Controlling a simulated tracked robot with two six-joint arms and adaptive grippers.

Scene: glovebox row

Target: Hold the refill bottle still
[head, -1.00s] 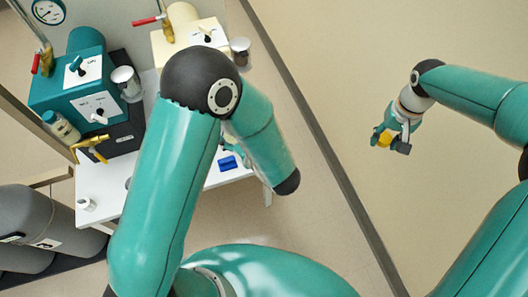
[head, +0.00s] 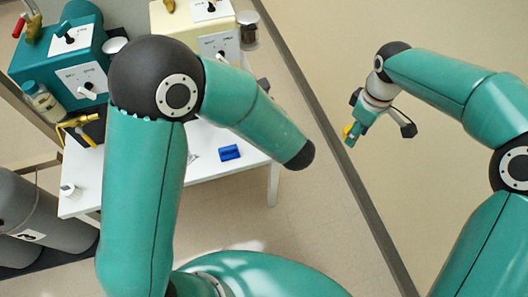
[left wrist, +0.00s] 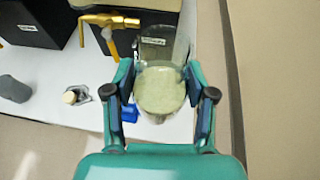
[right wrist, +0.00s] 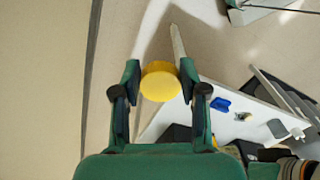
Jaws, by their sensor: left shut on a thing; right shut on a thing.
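A clear bottle with pale grey-green contents (left wrist: 160,90), which I take for the refill bottle, sits between the fingers of my left gripper (left wrist: 160,95). The left gripper is shut on it, above the white table. In the head view my own left arm hides this gripper and bottle. My right gripper (head: 352,132) is out to the right, over bare floor. It is shut on a round yellow cap (right wrist: 160,82), which shows face-on in the right wrist view. The two grippers are well apart.
The white table (head: 85,170) carries teal (head: 60,45) and cream (head: 190,18) machines, a blue-capped jar (head: 42,100), a yellow tap (head: 78,122), a small white cup (head: 70,190) and a blue block (head: 229,152). Grey cylinders (head: 30,220) stand at left. Floor at right is free.

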